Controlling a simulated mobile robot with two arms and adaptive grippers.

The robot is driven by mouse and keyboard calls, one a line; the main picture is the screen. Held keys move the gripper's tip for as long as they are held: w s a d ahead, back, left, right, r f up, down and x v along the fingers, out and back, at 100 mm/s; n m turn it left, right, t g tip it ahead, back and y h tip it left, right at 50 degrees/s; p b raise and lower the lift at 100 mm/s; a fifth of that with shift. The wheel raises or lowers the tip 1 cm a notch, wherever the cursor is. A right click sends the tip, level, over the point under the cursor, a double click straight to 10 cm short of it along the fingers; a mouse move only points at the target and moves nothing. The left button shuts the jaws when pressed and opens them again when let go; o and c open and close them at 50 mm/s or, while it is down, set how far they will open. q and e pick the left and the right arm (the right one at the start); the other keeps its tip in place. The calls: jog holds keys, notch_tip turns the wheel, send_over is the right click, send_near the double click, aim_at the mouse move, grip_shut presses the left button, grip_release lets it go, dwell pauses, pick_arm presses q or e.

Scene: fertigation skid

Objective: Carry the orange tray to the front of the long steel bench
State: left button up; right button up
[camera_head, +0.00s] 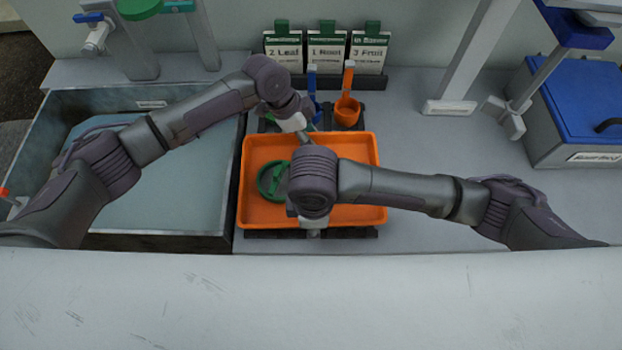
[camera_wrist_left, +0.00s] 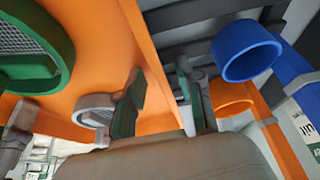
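The orange tray (camera_head: 362,147) lies on a dark rack on the grey worktop, with a green round mesh part (camera_head: 266,182) in it. My left gripper (camera_head: 303,133) is at the tray's far edge. In the left wrist view its fingers (camera_wrist_left: 160,100) stand apart, one inside the tray wall (camera_wrist_left: 150,50) and one outside; firm contact cannot be told. My right gripper (camera_head: 313,230) is at the tray's near edge, its fingers mostly hidden under its wrist. Which surface is the long steel bench is unclear; a pale scratched surface (camera_head: 300,300) spans the front.
A blue scoop (camera_wrist_left: 248,50) and an orange scoop (camera_head: 347,112) stand just behind the tray. Labelled cards (camera_head: 327,52) stand farther back. A steel basin (camera_head: 180,242) is at left, a blue-lidded box (camera_head: 580,100) at right. Worktop right of the tray is clear below my arm.

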pick_arm(q)
grip_shut()
pick_arm(e)
grip_shut()
pick_arm(q)
jog(key=shift+r, duration=0.1)
